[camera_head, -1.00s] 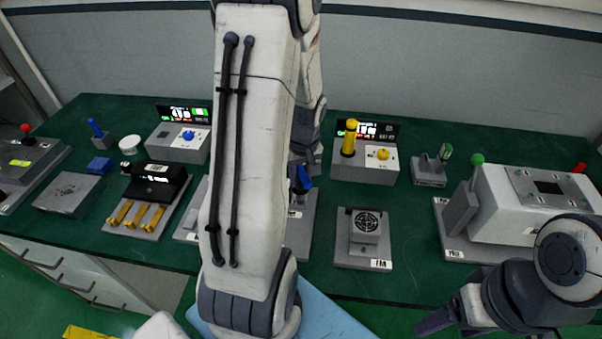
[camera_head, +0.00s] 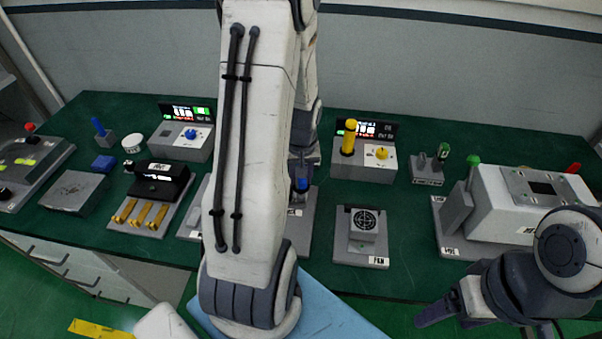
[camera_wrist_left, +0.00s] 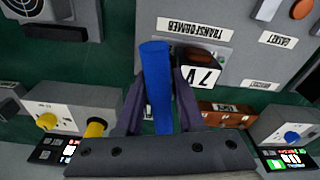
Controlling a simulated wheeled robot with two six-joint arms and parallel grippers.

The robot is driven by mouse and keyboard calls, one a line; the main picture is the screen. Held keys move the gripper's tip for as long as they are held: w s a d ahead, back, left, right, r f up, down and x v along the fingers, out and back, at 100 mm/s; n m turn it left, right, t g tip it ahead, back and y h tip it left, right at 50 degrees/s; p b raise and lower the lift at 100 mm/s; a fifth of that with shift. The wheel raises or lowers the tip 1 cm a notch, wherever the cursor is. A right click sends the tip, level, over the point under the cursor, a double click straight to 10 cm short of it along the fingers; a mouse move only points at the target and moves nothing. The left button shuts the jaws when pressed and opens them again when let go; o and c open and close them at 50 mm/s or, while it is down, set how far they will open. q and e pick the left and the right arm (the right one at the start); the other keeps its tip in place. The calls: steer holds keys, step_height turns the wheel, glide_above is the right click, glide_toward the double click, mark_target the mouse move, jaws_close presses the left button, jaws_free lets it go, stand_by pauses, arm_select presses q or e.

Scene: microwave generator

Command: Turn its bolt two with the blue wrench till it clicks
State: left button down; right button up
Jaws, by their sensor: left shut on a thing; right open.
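The blue wrench shows as a blue bar (camera_wrist_left: 156,85) between the two dark fingers of my left gripper (camera_wrist_left: 158,95) in the left wrist view. The gripper is shut on it. Its far end lies over a grey plate labelled TRANSFORMER (camera_wrist_left: 193,27). In the head view a short blue piece (camera_head: 301,185) shows just right of my left arm, low over the bench; the arm hides most of that gripper. My right gripper (camera_head: 452,316) is open and empty at the bench's front edge. I cannot make out bolt two or whether the wrench touches it.
A fan block (camera_head: 362,232) stands right of the wrench. Behind it is a box with a yellow knob and upright yellow handle (camera_head: 349,137). A large white unit (camera_head: 525,205) fills the right. Left are a module with brass bars (camera_head: 143,212) and a blue-knob box (camera_head: 180,140).

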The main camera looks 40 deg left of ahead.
arm_select(q)
steer(key=shift+f+n+b, duration=0.15)
steer(key=shift+n+b, duration=0.65)
steer(key=shift+b, duration=0.05)
steer(key=shift+n+b, duration=0.55)
steer(key=shift+n, duration=0.35)
steer(key=shift+r, duration=0.2)
steer(key=shift+r+p, duration=3.9)
steer(key=shift+r, duration=0.55)
